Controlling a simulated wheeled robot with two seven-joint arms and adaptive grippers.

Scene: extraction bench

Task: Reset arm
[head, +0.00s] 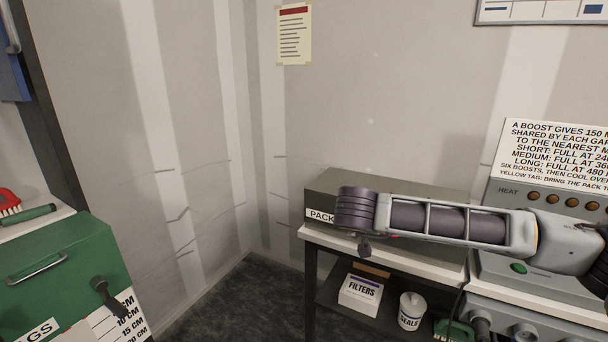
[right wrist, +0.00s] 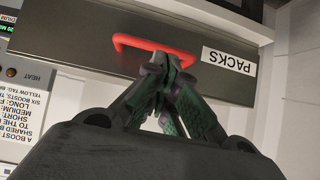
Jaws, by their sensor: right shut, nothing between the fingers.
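My right arm comes in from the right in the head view and lies across the front of the grey PACKS box (head: 335,186). My right gripper (right wrist: 170,62) shows in the right wrist view with its fingers together and nothing between them. Its tips overlap the red handle (right wrist: 135,41) on the PACKS box front in that view, beside the PACKS label (right wrist: 229,60). I cannot tell whether they touch it. The handle is not visible in the head view, where the arm covers part of the box. My left gripper is not in view.
A bench (head: 322,237) carries the box, with a FILTERS box (head: 361,293) and a SEALS tub (head: 411,311) on its lower shelf. A heat panel (head: 500,196) with a text sign (head: 555,150) stands right. A green cabinet (head: 55,270) stands left. Open floor lies between.

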